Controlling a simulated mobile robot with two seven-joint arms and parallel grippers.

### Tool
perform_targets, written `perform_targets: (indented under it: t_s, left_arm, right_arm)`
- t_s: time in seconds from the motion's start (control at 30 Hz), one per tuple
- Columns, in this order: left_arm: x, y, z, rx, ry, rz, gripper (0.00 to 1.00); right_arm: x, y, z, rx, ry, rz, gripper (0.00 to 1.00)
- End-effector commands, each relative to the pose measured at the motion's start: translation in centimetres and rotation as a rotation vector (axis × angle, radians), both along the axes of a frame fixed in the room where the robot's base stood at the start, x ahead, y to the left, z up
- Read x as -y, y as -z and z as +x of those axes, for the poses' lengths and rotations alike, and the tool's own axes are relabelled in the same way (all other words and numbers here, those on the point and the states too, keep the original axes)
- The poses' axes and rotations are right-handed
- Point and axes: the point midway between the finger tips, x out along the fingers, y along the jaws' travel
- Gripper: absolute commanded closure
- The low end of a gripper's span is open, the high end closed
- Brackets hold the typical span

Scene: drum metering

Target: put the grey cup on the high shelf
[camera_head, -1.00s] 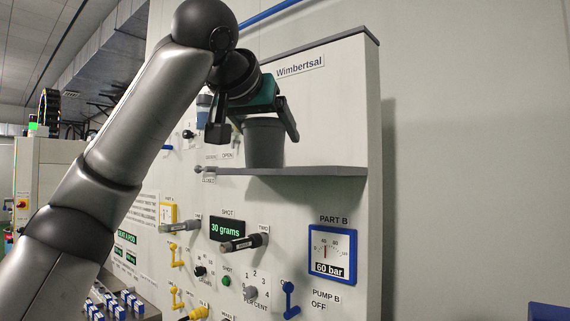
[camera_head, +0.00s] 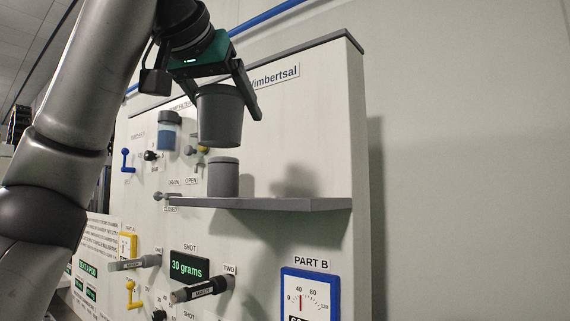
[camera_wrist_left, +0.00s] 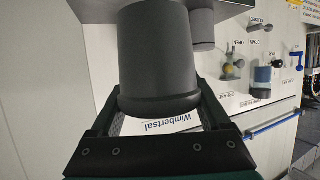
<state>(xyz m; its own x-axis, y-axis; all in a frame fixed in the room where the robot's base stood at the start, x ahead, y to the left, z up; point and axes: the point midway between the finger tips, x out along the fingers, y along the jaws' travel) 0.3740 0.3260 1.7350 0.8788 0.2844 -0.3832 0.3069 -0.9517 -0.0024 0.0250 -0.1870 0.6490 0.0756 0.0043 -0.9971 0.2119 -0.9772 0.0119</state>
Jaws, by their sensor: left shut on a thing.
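A grey cup (camera_head: 221,117), wider at one end, is held in my left gripper (camera_head: 206,100), which is shut on it. In the left wrist view the cup (camera_wrist_left: 157,55) sits between the two fingers of the gripper (camera_wrist_left: 158,112). The high shelf (camera_head: 270,204) is a grey ledge on the pale panel. In the head view the cup appears above the shelf, with a visible gap below it. A smaller grey cylinder (camera_head: 223,178) stands on the shelf's left part; it also shows in the left wrist view (camera_wrist_left: 203,29). My right gripper is out of view.
A jar with blue contents (camera_head: 168,132) and small valves are on the panel left of the shelf. Black handles (camera_head: 200,289) and a blue-framed gauge (camera_head: 310,294) are below. The shelf's right part looks clear.

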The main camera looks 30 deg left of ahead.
Motion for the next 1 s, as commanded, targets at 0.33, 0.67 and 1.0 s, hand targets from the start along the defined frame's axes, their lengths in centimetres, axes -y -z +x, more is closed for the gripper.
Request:
perform_targets:
  t_s: [0.33, 0.67, 1.0]
  left_arm:
    - [0.5, -0.1, 5.1, -0.005, 0.004, -0.001, 0.88]
    - [0.9, -0.2, 9.5, -0.002, 0.006, -0.003, 0.88]
    - [1.0, 0.8, 15.4, 0.0, -0.003, 0.0, 0.88]
  right_arm:
    - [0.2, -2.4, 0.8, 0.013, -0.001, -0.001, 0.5]
    - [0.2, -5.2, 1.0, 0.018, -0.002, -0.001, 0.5]
    - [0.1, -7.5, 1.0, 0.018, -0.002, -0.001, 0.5]
